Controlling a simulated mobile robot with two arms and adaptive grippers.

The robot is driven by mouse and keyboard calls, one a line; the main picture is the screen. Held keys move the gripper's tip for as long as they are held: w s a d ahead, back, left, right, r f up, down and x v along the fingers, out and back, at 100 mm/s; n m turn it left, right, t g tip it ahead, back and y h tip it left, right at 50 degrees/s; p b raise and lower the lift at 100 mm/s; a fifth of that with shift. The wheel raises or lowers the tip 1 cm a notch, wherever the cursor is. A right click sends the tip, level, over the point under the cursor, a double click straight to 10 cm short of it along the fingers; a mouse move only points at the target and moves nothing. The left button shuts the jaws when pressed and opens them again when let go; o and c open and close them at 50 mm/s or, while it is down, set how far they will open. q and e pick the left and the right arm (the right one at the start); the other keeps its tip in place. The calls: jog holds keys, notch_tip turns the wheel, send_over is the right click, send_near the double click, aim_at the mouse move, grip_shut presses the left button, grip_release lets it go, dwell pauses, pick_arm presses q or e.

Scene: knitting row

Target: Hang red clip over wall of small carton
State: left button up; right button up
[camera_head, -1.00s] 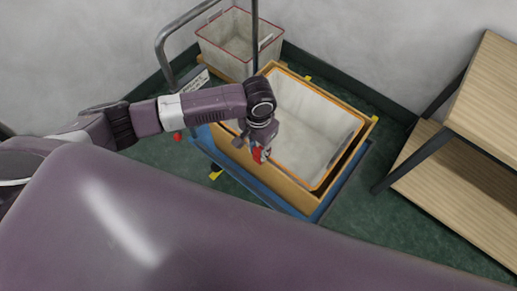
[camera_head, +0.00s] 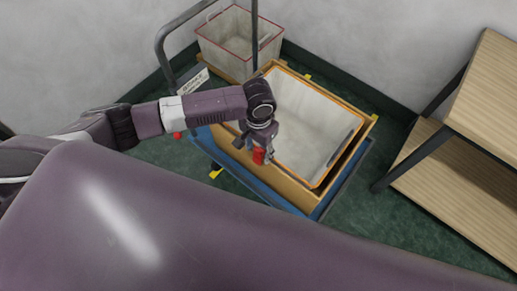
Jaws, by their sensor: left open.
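The red clip (camera_head: 259,156) is at the near wall of the ochre carton (camera_head: 290,187), close to its top edge. It looks upright, but I cannot tell whether it straddles the wall. My left gripper (camera_head: 262,147) is open, right at the clip, with its fingers pointing down. The gripper partly hides the clip's upper part. A pale bin with an orange rim (camera_head: 313,119) fills the carton. My right gripper is not in the head view.
The carton stands on a blue cart (camera_head: 336,186) with a grey push handle (camera_head: 163,60). A pale red-rimmed bin (camera_head: 228,42) stands behind it. Another red thing (camera_head: 177,135) shows beside the cart at left. A wooden shelf unit (camera_head: 450,178) stands at right.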

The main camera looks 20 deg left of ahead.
pick_arm(q)
notch_tip(320, 180, up, 12)
jog(key=s+d+f+m+t+h, duration=0.1)
jog(key=s+d+f+t+h, duration=0.15)
jog(key=s+d, duration=0.45)
jog(key=s+a+f+n+y, duration=0.1)
jog(key=s+a+f+n, duration=0.1)
jog(key=s+a, duration=0.4)
jog(key=s+a+f+n+y, duration=0.1)
jog(key=s+a, duration=0.3)
jog(key=a, duration=0.4)
notch_tip(320, 180, down, 27)
jog(key=s, duration=0.2)
jog(key=s+a+f+g, duration=0.1)
jog(key=s+a+f, duration=0.1)
jog(key=s+f, duration=1.3)
jog(key=shift+s+a, duration=0.3)
jog(key=shift+s, duration=0.4)
jog(key=shift+g+y, duration=0.25)
